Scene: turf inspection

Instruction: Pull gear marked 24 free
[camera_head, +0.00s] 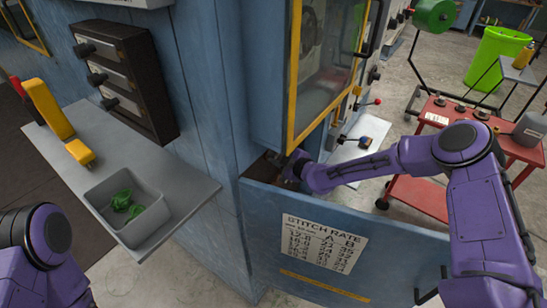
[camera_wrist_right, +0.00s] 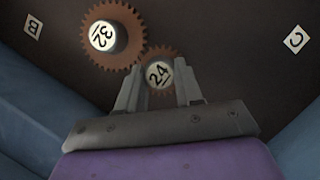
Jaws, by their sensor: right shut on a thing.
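The gear marked 24 (camera_wrist_right: 160,73) is a small brown toothed gear with a white numbered hub, seen in the right wrist view. My right gripper (camera_wrist_right: 158,88) has one finger on each side of it and is shut on it. The gear sits at the dark back panel, close beside the larger brown gear marked 32 (camera_wrist_right: 114,36); I cannot tell whether their teeth touch. In the head view my right gripper (camera_head: 290,166) reaches into the opening of the blue machine, and the gears are hidden there. My left arm shows at the lower left, but its gripper is out of view.
The blue panel with the stitch rate chart (camera_head: 322,243) stands below and in front of the opening. A yellow-framed window (camera_head: 330,70) is just above. A grey shelf (camera_head: 190,190) holds a grey bin (camera_head: 152,222) with green pieces. A red cart (camera_head: 437,117) stands right.

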